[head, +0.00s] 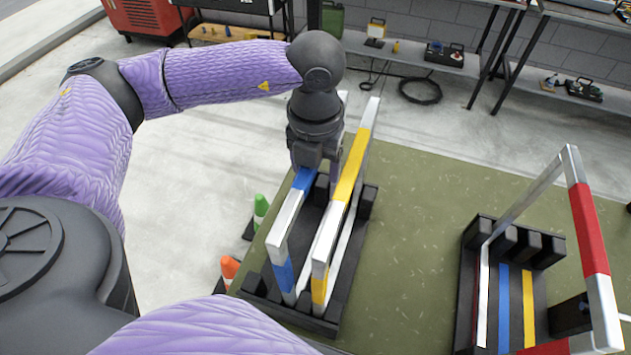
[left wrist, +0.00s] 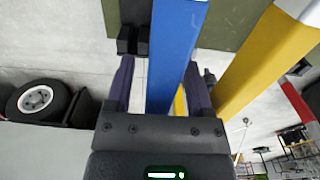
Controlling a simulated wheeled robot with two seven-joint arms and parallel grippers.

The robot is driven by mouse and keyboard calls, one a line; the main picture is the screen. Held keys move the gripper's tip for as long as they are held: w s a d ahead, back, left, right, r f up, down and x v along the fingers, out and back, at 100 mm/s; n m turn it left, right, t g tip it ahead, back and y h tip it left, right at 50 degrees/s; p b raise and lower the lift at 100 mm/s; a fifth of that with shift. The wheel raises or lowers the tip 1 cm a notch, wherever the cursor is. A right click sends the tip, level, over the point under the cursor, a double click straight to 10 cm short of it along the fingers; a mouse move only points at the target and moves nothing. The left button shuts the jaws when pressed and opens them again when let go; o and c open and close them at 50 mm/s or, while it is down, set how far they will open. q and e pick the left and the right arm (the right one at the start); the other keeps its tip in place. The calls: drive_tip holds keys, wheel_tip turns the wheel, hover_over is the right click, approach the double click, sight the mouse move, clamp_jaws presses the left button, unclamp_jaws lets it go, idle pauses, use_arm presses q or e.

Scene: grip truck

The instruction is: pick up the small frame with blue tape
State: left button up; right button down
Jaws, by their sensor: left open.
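The small frame with blue tape (head: 288,218) stands upright in the left black slotted rack (head: 345,275). It is silver-white with blue bands on its top bar and front leg. My left gripper (head: 318,177) is over the far part of its top bar, pointing down. In the left wrist view the blue bar (left wrist: 175,50) lies between the two open fingers of the left gripper (left wrist: 158,66); the fingers are on either side of it. The gripper hides the frame's far end in the head view. My right gripper is not in view.
A frame with yellow tape (head: 349,170) stands close on the right in the same rack. A red-taped frame (head: 588,228) stands by another rack (head: 470,235) with coloured strips. Green (head: 261,207) and orange (head: 229,267) cones stand at left. The green surface between the racks is clear.

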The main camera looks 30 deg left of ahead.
use_arm(q)
drive_tip(key=shift+w+a, duration=0.1)
clamp_jaws()
idle(0.4)
idle(0.4)
idle(0.4)
